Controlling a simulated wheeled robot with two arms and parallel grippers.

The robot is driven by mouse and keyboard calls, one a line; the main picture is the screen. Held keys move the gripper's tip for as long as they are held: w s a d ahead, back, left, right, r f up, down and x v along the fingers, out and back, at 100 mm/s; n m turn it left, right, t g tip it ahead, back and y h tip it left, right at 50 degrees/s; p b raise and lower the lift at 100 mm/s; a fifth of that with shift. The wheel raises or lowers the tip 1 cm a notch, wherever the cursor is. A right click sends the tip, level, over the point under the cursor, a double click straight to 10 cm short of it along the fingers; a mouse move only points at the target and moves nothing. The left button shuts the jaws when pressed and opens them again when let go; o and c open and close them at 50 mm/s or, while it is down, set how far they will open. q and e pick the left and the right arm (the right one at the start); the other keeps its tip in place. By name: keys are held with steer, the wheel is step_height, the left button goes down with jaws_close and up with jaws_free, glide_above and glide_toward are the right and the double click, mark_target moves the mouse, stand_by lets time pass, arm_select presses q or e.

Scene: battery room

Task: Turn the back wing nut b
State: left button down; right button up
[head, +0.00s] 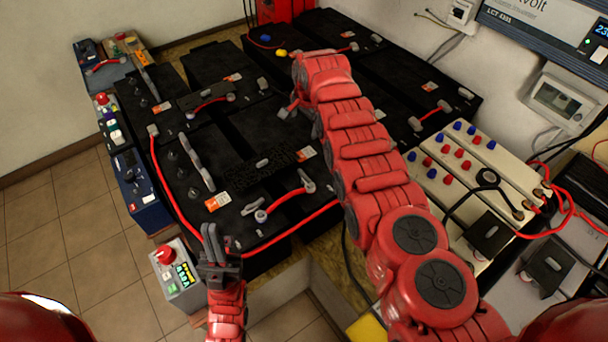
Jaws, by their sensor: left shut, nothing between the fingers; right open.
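Wing nuts are too small to pick out for sure on the black batteries, and I cannot tell which one is the back wing nut b. A grey terminal piece with a short red lead (284,112) shows just left of my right arm's far end. My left gripper (210,235) is shut and empty, pointing up in the picture, at the front edge of the near-left battery (245,238). My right arm reaches from the lower right across the batteries; its far end is over the back middle of the bank. Its gripper fingers are hidden behind the arm.
Red cables (300,230) run over the battery bank. A cream terminal box (470,170) with red and blue posts stands at right, a wall meter (558,100) behind it. A small box with a red button (175,270) stands at lower left. The tiled floor at left is clear.

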steer(key=s+r+m+g, duration=0.1)
steer(key=s+r+g, duration=0.25)
steer(key=s, duration=0.45)
steer(key=b, duration=1.4)
glide_above(304, 175)
steer(key=shift+h, duration=0.4)
step_height(304, 175, down, 12)
steer(key=shift+r, duration=0.1)
step_height(304, 175, down, 5)
steer(key=shift+r, duration=0.2)
steer(key=c, duration=1.3)
